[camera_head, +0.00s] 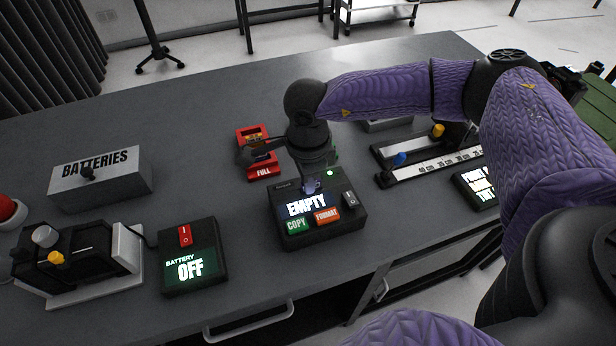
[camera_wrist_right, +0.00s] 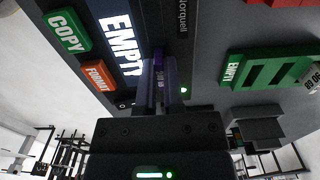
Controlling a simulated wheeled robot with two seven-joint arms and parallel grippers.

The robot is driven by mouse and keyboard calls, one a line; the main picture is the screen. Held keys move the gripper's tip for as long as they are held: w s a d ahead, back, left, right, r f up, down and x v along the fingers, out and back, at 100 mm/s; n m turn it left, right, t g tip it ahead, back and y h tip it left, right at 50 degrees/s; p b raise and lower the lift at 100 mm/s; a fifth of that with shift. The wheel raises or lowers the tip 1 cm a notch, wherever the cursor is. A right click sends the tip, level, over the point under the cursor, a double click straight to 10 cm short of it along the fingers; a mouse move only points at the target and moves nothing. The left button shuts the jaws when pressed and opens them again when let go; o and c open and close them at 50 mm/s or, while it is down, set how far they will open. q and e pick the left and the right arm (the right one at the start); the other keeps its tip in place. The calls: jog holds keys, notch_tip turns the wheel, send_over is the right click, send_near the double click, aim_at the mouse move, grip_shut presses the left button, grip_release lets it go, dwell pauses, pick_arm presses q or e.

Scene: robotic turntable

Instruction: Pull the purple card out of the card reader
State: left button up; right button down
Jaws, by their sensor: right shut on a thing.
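The card reader (camera_head: 345,225) is a black box near the table's front edge. Its screen reads EMPTY, above a green COPY button and an orange FORMAT button. My right gripper (camera_head: 312,184) points down at the back of the reader's top. In the right wrist view, my right gripper (camera_wrist_right: 161,85) is shut on the purple card (camera_wrist_right: 159,80), of which a narrow strip shows between the fingers. The card stands at the reader's slot; whether its lower edge is still inside cannot be told. My left gripper is not in view.
A red FULL rack (camera_head: 264,172) stands behind the reader; a green EMPTY rack (camera_wrist_right: 270,70) shows in the wrist view. A battery switch box (camera_head: 195,270) and a grey BATTERIES box (camera_head: 125,182) are left. A slider track (camera_head: 425,165) is right. The back-left table is clear.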

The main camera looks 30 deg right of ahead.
jog(key=shift+r, duration=0.15)
jog(key=shift+r+p, duration=2.05)
jog(key=shift+r, duration=0.35)
jog(key=shift+f, duration=0.1)
